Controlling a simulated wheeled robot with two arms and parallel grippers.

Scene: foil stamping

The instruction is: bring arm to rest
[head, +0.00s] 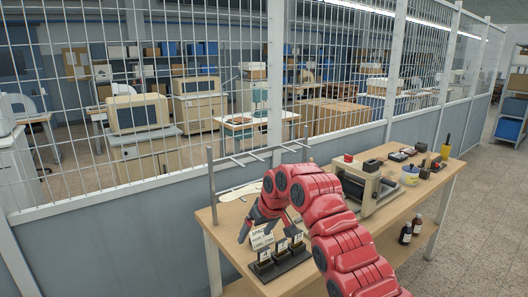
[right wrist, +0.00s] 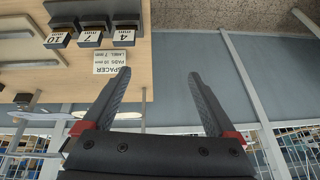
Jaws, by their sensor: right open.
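My right arm, red and jointed, reaches over the wooden bench (head: 225,238). My right gripper (head: 250,228) is at the bench's left end, partly hidden by its own arm. In the right wrist view the two dark fingers of the right gripper (right wrist: 158,75) are spread wide with nothing between them. A white SPACER card (right wrist: 110,62) lies close to one fingertip. Beside it is a dark rack with blocks labelled 4 (right wrist: 123,38), 7 (right wrist: 90,38) and 10 (right wrist: 57,40). My left gripper is out of view.
A beige press-like machine (head: 365,185) stands mid-bench, right of my arm. A metal rod frame (head: 212,185) rises at the back left. Dark bottles (head: 406,233) stand on the lower shelf. A wire-mesh partition (head: 160,190) runs behind the bench. Open floor lies to the right.

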